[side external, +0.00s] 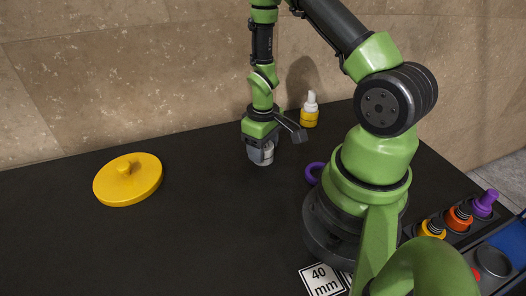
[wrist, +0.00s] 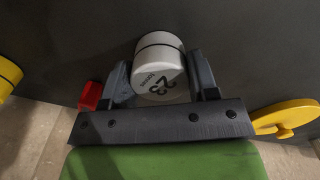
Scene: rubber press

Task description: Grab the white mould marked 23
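The white mould (wrist: 160,68) shows in the wrist view between the two fingers of my gripper (wrist: 160,75). It is a round white piece with a dark band, and the black number 23 faces the camera. One finger stands close along each side of it; I cannot tell whether both press on it. In the side view my gripper (side external: 265,147) is low over the black table, with the mould (side external: 267,156) partly hidden under it. I cannot tell whether the mould touches the table.
A yellow lid (side external: 128,181) lies at left. A yellow bottle with a white top (side external: 310,110) stands behind my gripper. A purple ring (side external: 314,174) lies to the right, near my base. A label reading 40 mm (side external: 323,280) is in front. Coloured pieces (side external: 459,217) stand at right.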

